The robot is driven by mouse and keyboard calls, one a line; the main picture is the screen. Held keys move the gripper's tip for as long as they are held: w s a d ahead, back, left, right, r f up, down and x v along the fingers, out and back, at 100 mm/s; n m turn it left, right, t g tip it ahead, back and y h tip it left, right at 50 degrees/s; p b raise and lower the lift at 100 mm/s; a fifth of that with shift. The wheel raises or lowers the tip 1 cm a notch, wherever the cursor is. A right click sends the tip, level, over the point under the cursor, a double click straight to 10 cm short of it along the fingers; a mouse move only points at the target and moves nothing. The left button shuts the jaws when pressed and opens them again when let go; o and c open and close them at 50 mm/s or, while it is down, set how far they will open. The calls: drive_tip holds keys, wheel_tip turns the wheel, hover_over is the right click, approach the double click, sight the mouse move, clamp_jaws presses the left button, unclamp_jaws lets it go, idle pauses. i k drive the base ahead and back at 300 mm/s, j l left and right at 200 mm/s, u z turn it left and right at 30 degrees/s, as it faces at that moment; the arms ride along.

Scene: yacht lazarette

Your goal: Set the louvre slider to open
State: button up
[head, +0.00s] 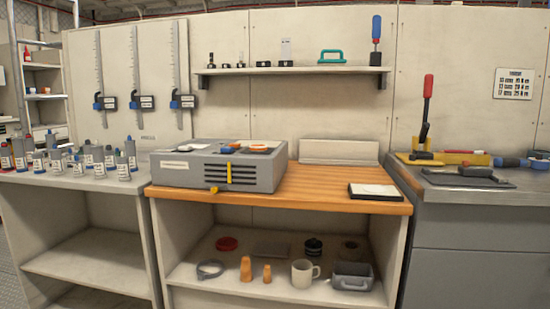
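A grey box (212,177) stands on the wooden bench top, left of its middle. Its front face has dark louvre slots (243,178) to the right of centre. A thin upright yellow piece (229,171) crosses the slots near their left part. A small yellow knob (213,190) sticks out at the lower front edge, left of the slots. I cannot tell which yellow part is the slider, nor read any open or shut marking. A white label (175,165) is on the front left. My gripper is not in view.
Orange and blue parts lie on the box top. A dark-edged pad with white paper (374,191) lies at the bench's right. Bottles (123,170) crowd the left counter. A red-handled tool (426,110) stands on the right counter. The wood (320,185) right of the box is clear.

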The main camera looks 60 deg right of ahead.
sight(214, 189)
drive_tip(key=z, duration=1.65)
